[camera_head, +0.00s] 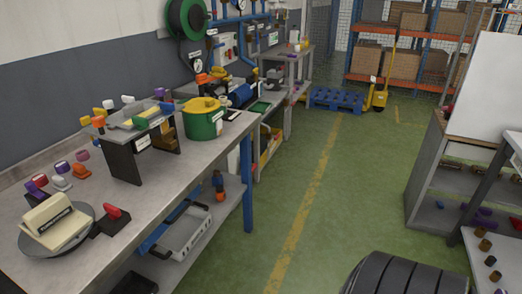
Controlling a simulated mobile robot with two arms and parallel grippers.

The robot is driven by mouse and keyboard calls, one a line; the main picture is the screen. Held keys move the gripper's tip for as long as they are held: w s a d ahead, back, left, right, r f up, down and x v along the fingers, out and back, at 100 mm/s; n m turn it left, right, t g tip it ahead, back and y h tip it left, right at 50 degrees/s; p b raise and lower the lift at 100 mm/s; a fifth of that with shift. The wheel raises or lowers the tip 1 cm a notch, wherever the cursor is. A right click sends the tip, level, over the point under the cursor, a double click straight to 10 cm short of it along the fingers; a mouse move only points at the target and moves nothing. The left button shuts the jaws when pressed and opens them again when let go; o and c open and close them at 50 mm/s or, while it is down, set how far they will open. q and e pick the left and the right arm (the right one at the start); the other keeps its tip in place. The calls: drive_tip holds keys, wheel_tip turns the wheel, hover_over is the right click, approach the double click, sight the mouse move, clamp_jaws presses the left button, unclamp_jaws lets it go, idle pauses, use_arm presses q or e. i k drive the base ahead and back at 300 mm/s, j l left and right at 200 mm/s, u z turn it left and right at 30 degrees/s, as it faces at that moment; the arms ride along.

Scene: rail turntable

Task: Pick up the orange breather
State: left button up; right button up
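Several small orange parts are in view, and I cannot tell for sure which is the breather. Another orange part (202,79) is farther back along the bench. An orange and dark piece (218,180) stands on the lower shelf. Neither of my grippers is in view.
A round turntable (38,246) with a cream block (57,221) and a red-handled black part (112,218) occupy the near bench. Small coloured caps (60,167) lie behind. A grey shelf unit (425,185) stands right. The green floor (330,195) between is mostly clear.

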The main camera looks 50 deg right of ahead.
sight(221, 197)
drive_tip(key=z, duration=1.25)
drive_tip(key=u, duration=0.4)
drive_tip(key=i+l+u, duration=0.5)
drive_tip(key=u, duration=0.25)
drive_tip(key=i+l+u, duration=0.15)
drive_tip(key=l+u, duration=0.2)
drive_tip(key=l, duration=0.1)
